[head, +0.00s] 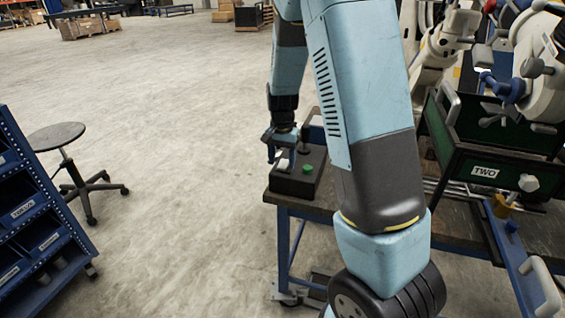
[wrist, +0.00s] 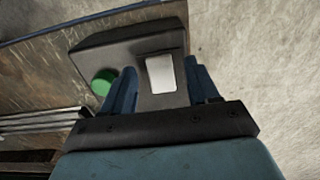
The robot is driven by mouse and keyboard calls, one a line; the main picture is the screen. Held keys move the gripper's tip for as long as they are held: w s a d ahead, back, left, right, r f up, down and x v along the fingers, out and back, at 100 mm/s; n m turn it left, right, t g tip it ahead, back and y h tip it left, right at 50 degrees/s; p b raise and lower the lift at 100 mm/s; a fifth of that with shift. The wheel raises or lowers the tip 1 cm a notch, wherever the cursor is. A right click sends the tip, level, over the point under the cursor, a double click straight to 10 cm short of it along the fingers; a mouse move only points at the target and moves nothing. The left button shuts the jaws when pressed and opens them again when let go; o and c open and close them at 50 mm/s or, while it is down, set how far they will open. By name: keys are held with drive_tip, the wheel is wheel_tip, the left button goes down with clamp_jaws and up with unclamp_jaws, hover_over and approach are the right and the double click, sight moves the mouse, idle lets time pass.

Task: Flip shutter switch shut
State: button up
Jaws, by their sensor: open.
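A black control box (head: 298,184) sits at the left end of the workbench. It carries a pale rocker-like switch (head: 284,165) and a round green button (head: 307,169). In the wrist view the box (wrist: 128,45) fills the upper middle, with the pale switch plate (wrist: 160,74) facing the camera and the green button (wrist: 102,82) to its left. My gripper (head: 280,150) is open at the box. In the wrist view its blue fingers (wrist: 163,80) show on either side of the switch. I cannot tell whether they touch the box, or the switch's position.
A stool (head: 57,136) and a blue bin rack (head: 38,220) stand left. The floor between is clear. My arm hides part of the bench.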

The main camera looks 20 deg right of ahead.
drive_tip(key=shift+f, duration=0.7)
